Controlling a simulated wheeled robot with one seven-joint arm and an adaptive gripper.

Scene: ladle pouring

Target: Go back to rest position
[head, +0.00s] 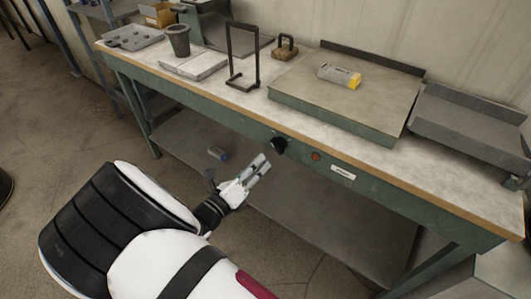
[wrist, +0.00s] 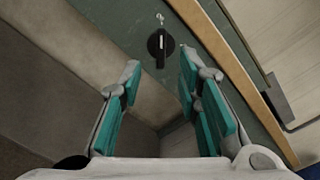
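My gripper (head: 258,168) is in front of the workbench's front panel, below the tabletop edge, in the head view. In the wrist view my gripper (wrist: 160,80) has its two teal-padded fingers apart with nothing between them. A black rotary knob (wrist: 160,45) on the green panel lies beyond the fingertips. The same knob (head: 279,146) shows just right of the fingertips in the head view. The fingers look apart from the knob.
The workbench (head: 235,95) carries a grey cup (head: 178,41), a black frame stand (head: 243,55), a raised plate (head: 345,100) with a yellow-grey box (head: 340,76), and a grey tray (head: 470,125).

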